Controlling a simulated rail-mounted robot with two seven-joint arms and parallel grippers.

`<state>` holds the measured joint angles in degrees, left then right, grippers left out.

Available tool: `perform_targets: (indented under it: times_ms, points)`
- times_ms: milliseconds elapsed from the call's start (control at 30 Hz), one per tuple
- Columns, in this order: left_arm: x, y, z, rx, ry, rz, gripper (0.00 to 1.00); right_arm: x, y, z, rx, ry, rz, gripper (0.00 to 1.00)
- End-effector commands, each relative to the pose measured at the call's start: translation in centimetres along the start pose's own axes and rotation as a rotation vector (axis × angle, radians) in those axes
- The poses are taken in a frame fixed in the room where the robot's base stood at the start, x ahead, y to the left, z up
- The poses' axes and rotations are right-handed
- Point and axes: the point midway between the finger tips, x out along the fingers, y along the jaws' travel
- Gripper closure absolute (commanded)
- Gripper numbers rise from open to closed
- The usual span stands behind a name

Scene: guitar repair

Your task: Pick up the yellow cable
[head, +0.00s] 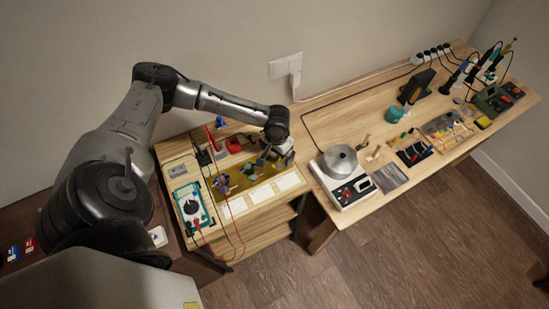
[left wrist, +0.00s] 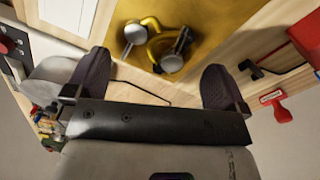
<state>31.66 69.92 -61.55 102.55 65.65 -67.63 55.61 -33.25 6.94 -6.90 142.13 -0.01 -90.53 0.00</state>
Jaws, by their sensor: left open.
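The yellow cable (left wrist: 155,47) shows in the left wrist view as a short curved piece with silver plug ends. It lies on a gold-yellow mat (left wrist: 207,22). My left gripper (left wrist: 157,78) is open, with its two dark fingers set apart on either side of the cable and nothing between them. In the head view my left gripper (head: 272,153) is over the mat's far right part, and I cannot make out the cable clearly there. My right gripper is not in view.
A multimeter (head: 190,206) with red and black leads stands at the left of the small bench. Colored parts lie on the mat near the gripper. A red item (left wrist: 274,104) is at the right in the left wrist view. A scale with a metal bowl (head: 341,160) stands on the larger bench.

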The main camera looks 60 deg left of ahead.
Motion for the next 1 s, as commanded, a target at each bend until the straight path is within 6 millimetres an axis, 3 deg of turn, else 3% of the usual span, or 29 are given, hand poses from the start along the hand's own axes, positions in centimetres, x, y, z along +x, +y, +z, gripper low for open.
perform_targets:
  times_ms: [100,367,800,1000]
  points:
    - [1.6,0.0,0.0,0.001,-0.001,-0.001,0.0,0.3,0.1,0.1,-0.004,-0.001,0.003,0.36]
    - [1.9,0.0,0.0,0.001,0.001,0.0,0.0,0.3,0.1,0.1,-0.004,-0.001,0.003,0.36]
    - [1.9,0.0,0.0,0.0,0.0,0.0,0.41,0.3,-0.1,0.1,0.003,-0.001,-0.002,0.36]
    - [1.9,0.0,0.0,0.0,0.0,0.0,0.41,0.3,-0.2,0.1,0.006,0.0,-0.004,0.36]
